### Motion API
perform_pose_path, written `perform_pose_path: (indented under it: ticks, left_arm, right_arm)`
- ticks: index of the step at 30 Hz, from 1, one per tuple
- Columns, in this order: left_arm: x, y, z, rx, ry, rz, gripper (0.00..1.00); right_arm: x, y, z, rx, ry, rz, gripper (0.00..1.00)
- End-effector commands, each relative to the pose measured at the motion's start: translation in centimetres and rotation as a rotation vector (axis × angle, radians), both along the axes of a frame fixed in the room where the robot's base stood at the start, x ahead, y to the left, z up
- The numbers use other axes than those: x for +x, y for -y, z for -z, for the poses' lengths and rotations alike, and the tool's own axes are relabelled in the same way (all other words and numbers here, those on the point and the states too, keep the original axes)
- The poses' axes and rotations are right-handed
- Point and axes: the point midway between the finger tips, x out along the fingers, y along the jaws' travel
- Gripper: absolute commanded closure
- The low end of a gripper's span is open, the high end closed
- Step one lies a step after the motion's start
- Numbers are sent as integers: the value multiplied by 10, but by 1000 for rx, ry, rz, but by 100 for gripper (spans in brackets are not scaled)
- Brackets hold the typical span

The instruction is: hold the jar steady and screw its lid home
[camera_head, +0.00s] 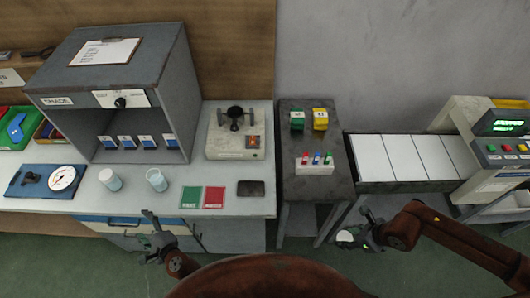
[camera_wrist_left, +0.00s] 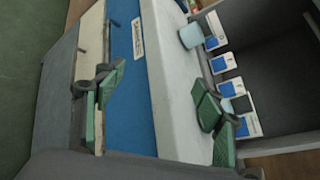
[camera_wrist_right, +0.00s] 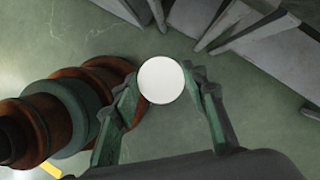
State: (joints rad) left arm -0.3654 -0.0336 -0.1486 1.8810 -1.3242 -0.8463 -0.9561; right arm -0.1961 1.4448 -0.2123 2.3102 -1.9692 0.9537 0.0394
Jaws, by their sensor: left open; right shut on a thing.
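Two pale, open-topped vessels stand upright on the white bench: a left one (camera_head: 110,180) and a right one (camera_head: 157,180). I cannot tell which is the jar. One pale vessel (camera_wrist_left: 191,36) also shows near the top of the left wrist view. My left gripper (camera_head: 152,236) is open and empty in front of the bench edge, below the right vessel; its spread green fingers show in the left wrist view (camera_wrist_left: 155,85). My right gripper (camera_head: 362,235) is shut on a round white lid (camera_wrist_right: 161,80), held over the floor, well apart from both vessels.
A grey cabinet (camera_head: 183,95) stands behind the vessels. A dial gauge board (camera_head: 40,192) lies left of them; green and red cards (camera_head: 214,197) and a dark pad lie right. A dark side table (camera_head: 318,130) and a grey-and-white machine (camera_head: 410,158) are further right.

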Motion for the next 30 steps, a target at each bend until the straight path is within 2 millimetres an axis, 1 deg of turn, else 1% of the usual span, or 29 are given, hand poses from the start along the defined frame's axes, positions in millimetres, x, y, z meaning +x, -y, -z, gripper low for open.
perform_pose_path:
  ticks: [1, 2, 3, 5, 6, 9, 12, 17, 27, 30]
  left_arm:
    - [9, 8, -16, 104, -21, 37, 36]
    - [15, 15, -25, 176, -43, 63, 36]
    - [24, 25, -34, 274, -77, 104, 36]
    - [37, 43, -43, 407, -127, 163, 36]
    - [45, 55, -46, 485, -159, 201, 36]
    - [61, 80, -49, 635, -223, 273, 36]
    - [69, 95, -49, 724, -260, 317, 36]
    - [73, 103, -49, 764, -277, 335, 36]
    - [73, 102, -49, 760, -276, 335, 36]
    - [78, 99, -49, 759, -274, 334, 36]
  right_arm:
    - [-7, -2, 1, 0, -3, 28, 69]
    - [-8, -3, 1, 0, -3, 45, 69]
    - [-10, -4, 0, 0, -2, 62, 69]
    - [-11, -4, -1, 1, -5, 78, 69]
    - [-12, -5, -1, 1, -5, 84, 69]
    - [-13, -5, -1, 0, -7, 89, 69]
    - [-13, -5, -1, 0, -8, 92, 69]
    - [-13, -5, -1, 0, -9, 93, 69]
    - [-13, -5, -1, 0, -10, 93, 69]
    - [-13, -5, -1, 0, -10, 93, 69]
